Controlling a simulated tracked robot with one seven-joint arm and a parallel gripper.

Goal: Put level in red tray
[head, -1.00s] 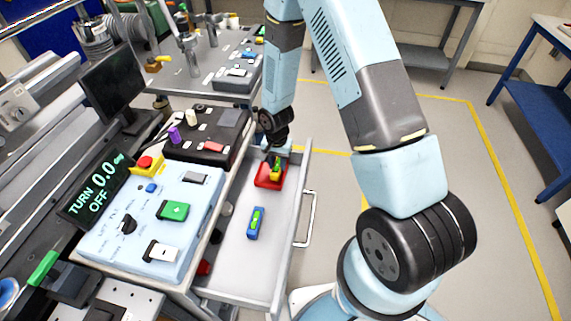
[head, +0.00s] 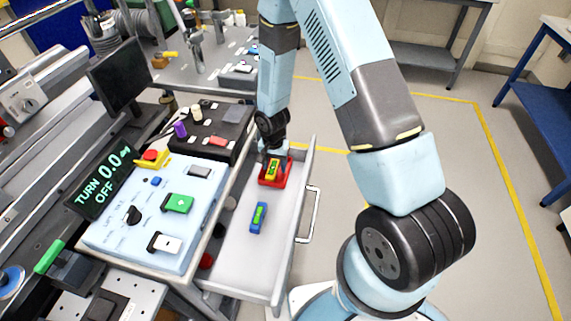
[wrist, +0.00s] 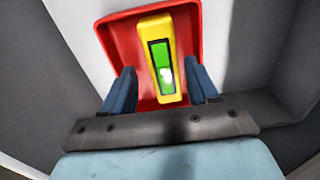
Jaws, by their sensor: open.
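A yellow level (head: 273,169) with a green window lies inside the red tray (head: 288,177) in the open drawer. In the wrist view the level (wrist: 148,26) lies lengthwise across the floor of the red tray (wrist: 112,40). My gripper (head: 271,153) is open just above the tray. In the wrist view its two dark blue fingers (wrist: 160,80) stand on either side of the level, with visible gaps. A second level, blue with a green-yellow window (head: 258,218), lies on the drawer floor nearer the camera, outside the tray.
The grey drawer (head: 245,265) has walls around it and a handle (head: 311,215) on its right. A light blue control box (head: 150,215) and a black box (head: 212,130) stand left of it. The drawer's near floor is clear.

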